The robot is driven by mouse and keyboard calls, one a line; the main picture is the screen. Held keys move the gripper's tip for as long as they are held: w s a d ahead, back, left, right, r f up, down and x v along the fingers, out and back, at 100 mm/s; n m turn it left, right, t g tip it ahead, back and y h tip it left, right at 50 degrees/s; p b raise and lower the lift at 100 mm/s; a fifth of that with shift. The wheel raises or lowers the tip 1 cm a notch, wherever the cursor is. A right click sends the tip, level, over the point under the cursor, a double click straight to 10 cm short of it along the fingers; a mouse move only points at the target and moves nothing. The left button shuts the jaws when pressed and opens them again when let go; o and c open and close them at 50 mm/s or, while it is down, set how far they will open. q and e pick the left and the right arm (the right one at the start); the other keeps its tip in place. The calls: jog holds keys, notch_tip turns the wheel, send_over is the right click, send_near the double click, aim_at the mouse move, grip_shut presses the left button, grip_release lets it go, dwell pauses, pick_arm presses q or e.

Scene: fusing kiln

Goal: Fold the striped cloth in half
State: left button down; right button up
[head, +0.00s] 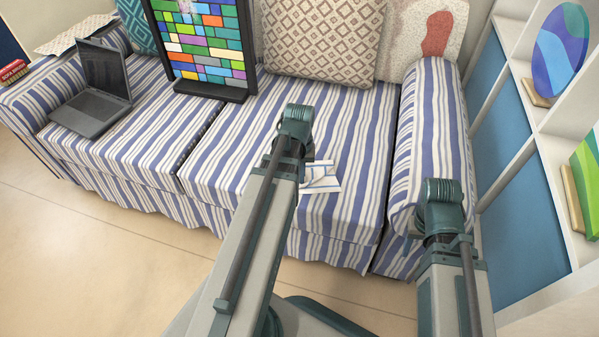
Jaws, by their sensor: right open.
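A small white cloth (322,183) with thin stripes lies on the right seat cushion, near its front edge. My left arm covers the cloth's left part, so I cannot tell its full outline. My left arm reaches over the seat, and its gripper is hidden behind the arm. My right gripper (414,228) shows only in a small dark part beside my right arm, near the front of the sofa's right armrest. It is open, to the right of the cloth and apart from it.
The cloth lies on a blue-and-white striped sofa (240,165). A laptop (95,95) stands open on the left seat. A stained-glass panel (208,45) and cushions (320,35) stand at the back. White shelves (560,165) stand at the right. The floor in front is clear.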

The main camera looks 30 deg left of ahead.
pick_arm(q)
grip_release()
dwell(0.8)
jog(key=shift+s+d, duration=0.25)
jog(key=shift+s, duration=0.2)
jog(key=shift+s+d, duration=0.2)
jog(key=shift+s, duration=0.25)
jog(key=shift+r, duration=0.1)
notch_tip(320, 180, up, 9)
jog(key=p, duration=0.9)
jog(key=shift+w, duration=0.15)
